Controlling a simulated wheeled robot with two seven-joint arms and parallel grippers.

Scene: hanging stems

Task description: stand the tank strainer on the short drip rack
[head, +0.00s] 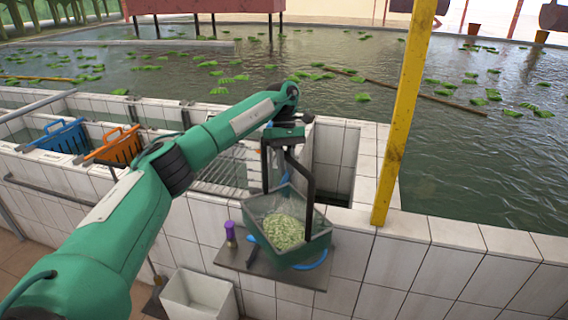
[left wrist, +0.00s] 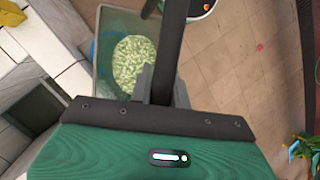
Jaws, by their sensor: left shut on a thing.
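My left gripper (head: 287,192) is shut on a dark green strainer (head: 318,243) filled with pale green bits, which I take to be the tank strainer. It is tilted in the head view, just over a small grey shelf; I cannot tell whether it touches the shelf. The strainer also shows in the left wrist view (left wrist: 104,28), beyond the dark fingers. A slatted metal rack (head: 222,172), which looks like the short drip rack, sits in the tiled basin behind and left of the strainer, partly hidden by my arm. My right gripper is out of view.
The grey shelf (head: 228,257) holds a purple-topped bottle (head: 231,235) and a blue item (head: 262,250) partly under the strainer. Blue (head: 62,137) and orange (head: 120,148) baskets sit at left. A yellow post (head: 405,110) stands right. A white bin (head: 198,295) is below.

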